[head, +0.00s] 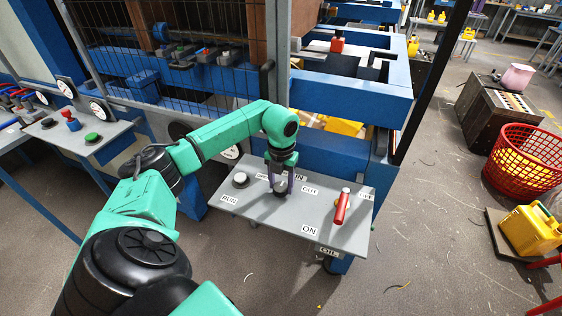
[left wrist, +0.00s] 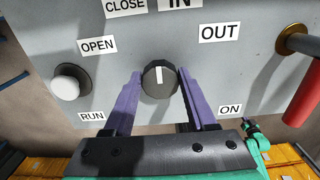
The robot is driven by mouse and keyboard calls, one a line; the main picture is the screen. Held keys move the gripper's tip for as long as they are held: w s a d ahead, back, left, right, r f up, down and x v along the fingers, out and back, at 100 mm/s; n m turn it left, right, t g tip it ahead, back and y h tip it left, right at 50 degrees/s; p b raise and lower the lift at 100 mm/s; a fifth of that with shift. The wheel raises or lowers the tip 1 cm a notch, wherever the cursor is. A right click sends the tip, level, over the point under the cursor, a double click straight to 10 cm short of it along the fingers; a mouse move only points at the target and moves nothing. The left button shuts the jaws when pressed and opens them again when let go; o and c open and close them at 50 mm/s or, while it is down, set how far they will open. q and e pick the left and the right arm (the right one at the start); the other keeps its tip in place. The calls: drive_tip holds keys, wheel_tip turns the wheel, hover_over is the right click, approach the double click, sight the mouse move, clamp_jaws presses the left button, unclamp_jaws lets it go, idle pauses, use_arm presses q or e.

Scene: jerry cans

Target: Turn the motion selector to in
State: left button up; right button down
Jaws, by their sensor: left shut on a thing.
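The motion selector is a dark grey round knob (left wrist: 159,80) with a white pointer line, on a sloped grey control panel (head: 270,212). In the left wrist view the line points almost straight up, between the CLOSE label (left wrist: 126,7) and the IN label (left wrist: 180,3). The OUT label (left wrist: 220,32) is to the upper right, the OPEN label (left wrist: 97,45) to the left. My left gripper (head: 280,186) is over the panel, its purple fingers shut on the knob from both sides. In the head view the gripper partly hides the knob.
A white button (head: 241,179) is left of the knob, by the RUN label (head: 229,199). A red-handled lever (head: 342,208) is to the right, near the ON label (head: 309,231). A blue machine frame (head: 350,85) stands behind. A red basket (head: 527,160) and yellow can (head: 531,229) are at right.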

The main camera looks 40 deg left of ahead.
use_arm(q)
drive_tip(key=shift+r+m+b, duration=0.1)
drive_tip(key=shift+m+b, duration=0.45)
drive_tip(key=shift+m, duration=1.25)
drive_tip(key=o, duration=1.4)
drive_tip(key=shift+r, duration=0.1)
